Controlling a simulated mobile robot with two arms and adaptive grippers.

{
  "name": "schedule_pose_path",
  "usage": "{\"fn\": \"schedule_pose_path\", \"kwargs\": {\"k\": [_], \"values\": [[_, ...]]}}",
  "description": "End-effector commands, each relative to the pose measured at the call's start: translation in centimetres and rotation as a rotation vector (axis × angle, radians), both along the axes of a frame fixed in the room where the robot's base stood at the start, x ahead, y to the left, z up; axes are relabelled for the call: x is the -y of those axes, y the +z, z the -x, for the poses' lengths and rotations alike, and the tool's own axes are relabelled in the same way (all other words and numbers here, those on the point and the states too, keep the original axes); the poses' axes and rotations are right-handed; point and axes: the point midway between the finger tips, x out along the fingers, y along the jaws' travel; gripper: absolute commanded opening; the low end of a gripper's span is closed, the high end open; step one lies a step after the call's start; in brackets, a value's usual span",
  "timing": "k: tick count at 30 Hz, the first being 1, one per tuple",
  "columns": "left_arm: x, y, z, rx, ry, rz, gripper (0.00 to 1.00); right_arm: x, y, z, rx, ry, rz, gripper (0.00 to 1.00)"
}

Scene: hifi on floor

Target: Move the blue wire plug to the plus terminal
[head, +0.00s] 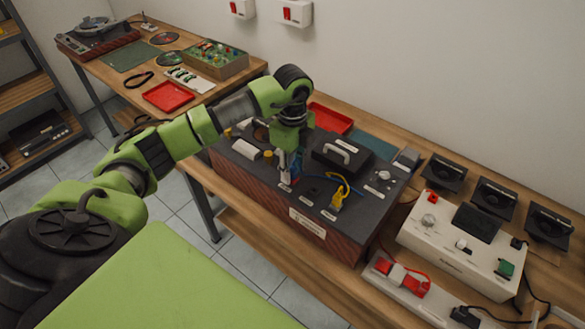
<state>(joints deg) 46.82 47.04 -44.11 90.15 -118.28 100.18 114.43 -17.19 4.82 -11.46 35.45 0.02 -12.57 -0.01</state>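A dark box-shaped unit (262,187) with reddish-brown sides stands on the wooden bench. Its top carries a row of small white labels (306,202), too small to read, so I cannot tell which terminal is plus. A blue wire (318,178) curves across the top from near my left gripper towards a yellow plug (337,201) with a yellow cable. My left gripper (289,172) points down over the left part of the top, at the blue wire's left end. Its fingers hide most of the blue plug, and their grip is unclear. My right gripper is out of view.
A black block with a grey handle (341,154) stands on the unit behind the wire. A white control box (462,242), black speaker-like units (494,197) and a power strip (405,292) stand to the right. A red tray (331,118) lies behind.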

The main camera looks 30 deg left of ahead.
Motion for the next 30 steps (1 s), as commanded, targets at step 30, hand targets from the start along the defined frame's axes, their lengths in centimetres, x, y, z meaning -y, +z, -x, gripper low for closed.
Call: {"fn": "schedule_pose_path", "kwargs": {"k": [30], "values": [[0.0,13.3,0.0,0.001,0.0,0.0,0.3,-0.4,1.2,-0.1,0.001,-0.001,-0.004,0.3]]}}
